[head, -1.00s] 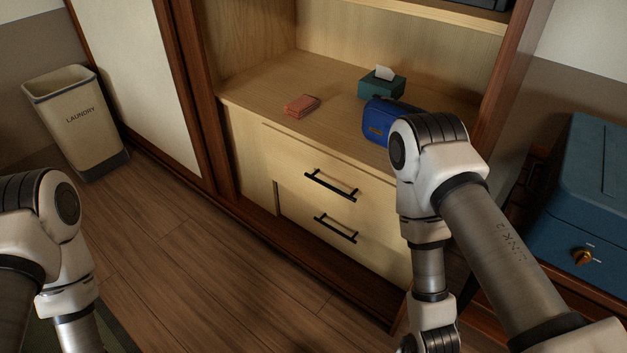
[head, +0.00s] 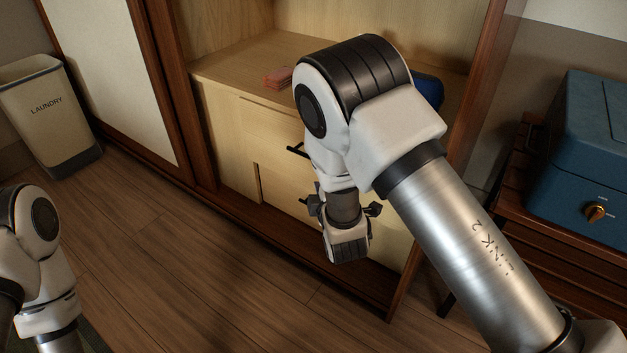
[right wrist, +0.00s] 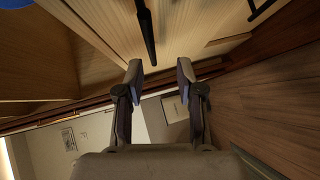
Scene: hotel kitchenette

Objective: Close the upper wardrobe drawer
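The upper wardrobe drawer (head: 270,128) has a pale wood front below the shelf. Its black handle (head: 296,151) is mostly hidden behind my right arm. Its front looks offset from the lower drawer (head: 278,187), but how far it is out cannot be told. My right gripper (right wrist: 161,76) shows in the right wrist view with its two fingers apart and nothing between them. A black bar handle (right wrist: 147,30) lies just beyond the fingertips, apparently not touched. In the head view my right wrist hangs in front of the drawers. My left gripper is out of view.
A pink folded item (head: 279,77) and a partly hidden blue bag (head: 429,88) lie on the shelf. A laundry bin (head: 48,118) stands at the left. A blue box (head: 590,160) sits on a slatted rack at the right. The floor before the wardrobe is clear.

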